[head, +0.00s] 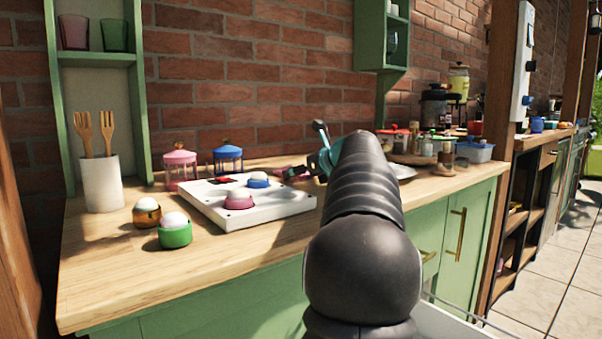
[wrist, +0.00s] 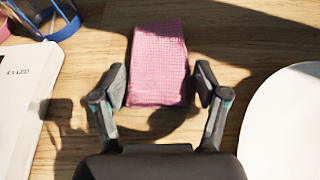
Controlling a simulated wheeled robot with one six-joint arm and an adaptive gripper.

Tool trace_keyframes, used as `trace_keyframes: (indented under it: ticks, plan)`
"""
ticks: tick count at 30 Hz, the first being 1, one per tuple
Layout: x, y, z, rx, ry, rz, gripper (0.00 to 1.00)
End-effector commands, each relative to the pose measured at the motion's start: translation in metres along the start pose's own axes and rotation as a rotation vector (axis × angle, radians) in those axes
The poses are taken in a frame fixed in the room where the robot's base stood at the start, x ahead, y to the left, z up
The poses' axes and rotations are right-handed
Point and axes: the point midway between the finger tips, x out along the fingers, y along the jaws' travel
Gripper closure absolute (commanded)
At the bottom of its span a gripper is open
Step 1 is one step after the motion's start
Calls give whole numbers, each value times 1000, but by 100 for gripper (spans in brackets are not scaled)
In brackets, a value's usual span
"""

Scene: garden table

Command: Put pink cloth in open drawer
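The pink cloth (wrist: 158,62) lies folded on the wooden counter in the wrist view. My gripper (wrist: 161,84) is open, with one finger on each side of the cloth's near part and small gaps visible beside it. I cannot tell the exact height of the fingers over the counter. In the head view a small dark pink patch (head: 292,173), probably the cloth, shows left of my gripper (head: 323,158), which my arm mostly hides. An open drawer (head: 447,322) with a pale inside shows at the lower right, partly hidden by my arm.
A white panel (head: 265,208) with domed buttons lies left of the cloth. A white plate (wrist: 290,125) lies to its right. Pink (head: 180,168) and blue (head: 228,160) jars stand behind the panel. Green (head: 174,235) and orange (head: 147,215) cups stand at the front left. Jars crowd the back right.

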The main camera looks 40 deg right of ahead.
Motion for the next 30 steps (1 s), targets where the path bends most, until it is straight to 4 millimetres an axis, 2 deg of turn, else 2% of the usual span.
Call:
trace_keyframes:
  ticks: [14,19,30]
  plan:
    - [-3,0,4,0,0,0,7]
    - [-27,-1,4,1,-1,-3,7]
    - [-98,-1,4,1,0,-3,7]
